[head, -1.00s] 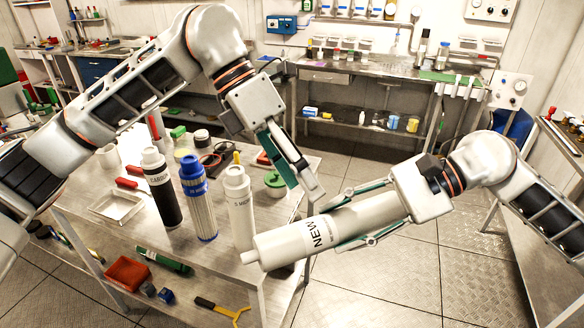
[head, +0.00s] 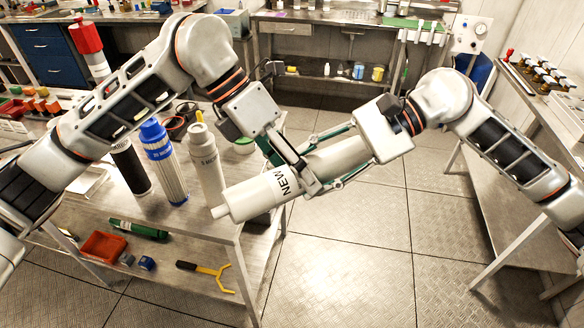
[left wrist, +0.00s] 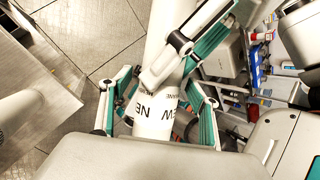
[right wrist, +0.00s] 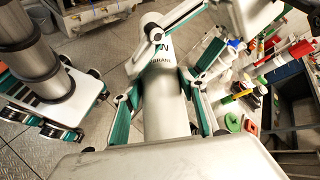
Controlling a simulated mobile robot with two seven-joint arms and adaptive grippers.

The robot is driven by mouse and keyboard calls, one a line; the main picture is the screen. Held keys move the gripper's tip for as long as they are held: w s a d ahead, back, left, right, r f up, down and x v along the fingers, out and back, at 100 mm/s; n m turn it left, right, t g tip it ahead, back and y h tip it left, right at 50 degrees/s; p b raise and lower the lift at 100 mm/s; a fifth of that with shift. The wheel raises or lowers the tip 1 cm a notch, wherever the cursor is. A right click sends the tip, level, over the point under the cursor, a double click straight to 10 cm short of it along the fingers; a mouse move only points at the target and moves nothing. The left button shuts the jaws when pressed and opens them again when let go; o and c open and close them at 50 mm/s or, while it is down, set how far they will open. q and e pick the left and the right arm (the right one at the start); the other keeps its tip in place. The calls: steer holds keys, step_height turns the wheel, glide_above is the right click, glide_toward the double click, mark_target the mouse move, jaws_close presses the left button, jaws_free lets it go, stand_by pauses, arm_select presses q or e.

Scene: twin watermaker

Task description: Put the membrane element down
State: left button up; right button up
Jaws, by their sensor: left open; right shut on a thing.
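The membrane element is a white cylinder marked NEW (head: 250,197). It is held tilted, its narrow end low at the left, over the front right edge of the metal cart (head: 215,222). My right gripper (head: 312,165) is shut on its body, one finger along each side; the right wrist view shows this too (right wrist: 165,112). My left gripper (head: 303,178) is open at the element beside the NEW label. In the left wrist view the element (left wrist: 154,122) lies between the left fingers. Whether they touch it is unclear.
On the cart stand a black cylinder (head: 132,168), a blue-capped filter (head: 165,165) and a white cylinder (head: 206,165) close to the element. The lower shelf holds a red bin (head: 103,246) and a yellow tool (head: 212,274). Floor at right is clear.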

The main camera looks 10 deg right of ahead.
arm_select(q)
steer(key=c, duration=1.7)
steer(key=shift+r, duration=0.1)
arm_select(e)
steer(key=o, duration=1.6)
steer(key=shift+o, duration=0.2)
